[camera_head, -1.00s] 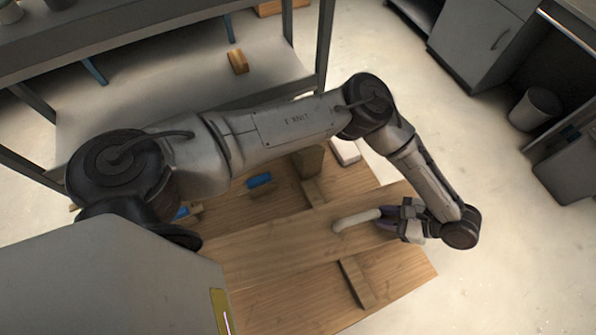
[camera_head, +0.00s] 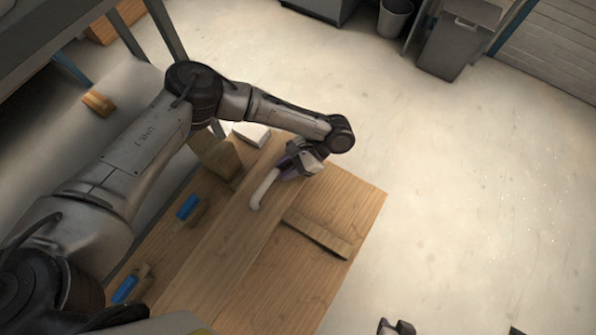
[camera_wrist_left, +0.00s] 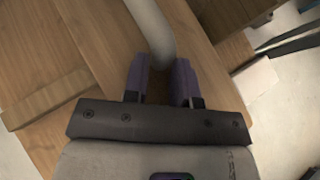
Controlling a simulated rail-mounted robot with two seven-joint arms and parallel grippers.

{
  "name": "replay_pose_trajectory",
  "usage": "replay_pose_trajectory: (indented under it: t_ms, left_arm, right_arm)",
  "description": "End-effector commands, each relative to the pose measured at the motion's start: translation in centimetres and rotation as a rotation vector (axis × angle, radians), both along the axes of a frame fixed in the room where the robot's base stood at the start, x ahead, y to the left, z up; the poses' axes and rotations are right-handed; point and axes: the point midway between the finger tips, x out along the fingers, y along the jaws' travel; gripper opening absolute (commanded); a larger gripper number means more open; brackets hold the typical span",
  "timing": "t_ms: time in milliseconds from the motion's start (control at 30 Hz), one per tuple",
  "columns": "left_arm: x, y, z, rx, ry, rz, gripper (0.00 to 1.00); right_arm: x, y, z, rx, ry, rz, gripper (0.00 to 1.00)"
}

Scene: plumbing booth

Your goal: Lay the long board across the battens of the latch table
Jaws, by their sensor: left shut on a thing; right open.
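The long board (camera_head: 225,235) is a pale wooden plank running diagonally over the wooden latch table (camera_head: 350,195). A pale curved handle (camera_head: 263,188) is near its far end; it also shows in the left wrist view (camera_wrist_left: 150,30). My left gripper (camera_head: 290,165) is shut on this handle, its purple fingers (camera_wrist_left: 162,82) on either side of it. One batten (camera_head: 318,234) shows to the right of the board and passes toward it; its middle is hidden under the board. Whether the board touches it I cannot tell. My right gripper (camera_head: 397,328) is partly in view at the bottom edge, empty.
Two blue pieces (camera_head: 187,207) (camera_head: 125,288) with wooden blocks lie along the table's left side. A wooden block (camera_head: 215,155) and a white block (camera_head: 251,134) are near the far end. A shelf rack stands left.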

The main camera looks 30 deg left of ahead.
Motion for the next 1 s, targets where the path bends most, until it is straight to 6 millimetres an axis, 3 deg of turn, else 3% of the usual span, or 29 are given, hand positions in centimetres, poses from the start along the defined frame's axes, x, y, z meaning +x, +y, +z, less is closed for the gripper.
replay_pose_trajectory:
  t_ms: [200, 400, 733, 1000]
  left_arm:
    - [0.1, 3.6, -2.2, -0.001, 0.008, 0.0, 0.0]
    - [0.2, 5.4, -3.2, -0.001, 0.008, -0.001, 0.0]
    - [0.2, 5.9, -4.0, -0.001, 0.008, -0.002, 0.0]
    - [0.2, 5.9, -7.0, -0.001, 0.008, -0.001, 0.0]
  right_arm:
    - [0.0, 0.0, -1.3, -0.001, -0.001, 0.001, 0.43]
    - [0.1, 0.0, -1.8, 0.0, -0.002, 0.0, 0.43]
    - [0.1, 0.2, -2.3, 0.007, -0.002, -0.005, 0.43]
    - [0.1, 0.2, -3.8, 0.009, -0.002, -0.006, 0.43]
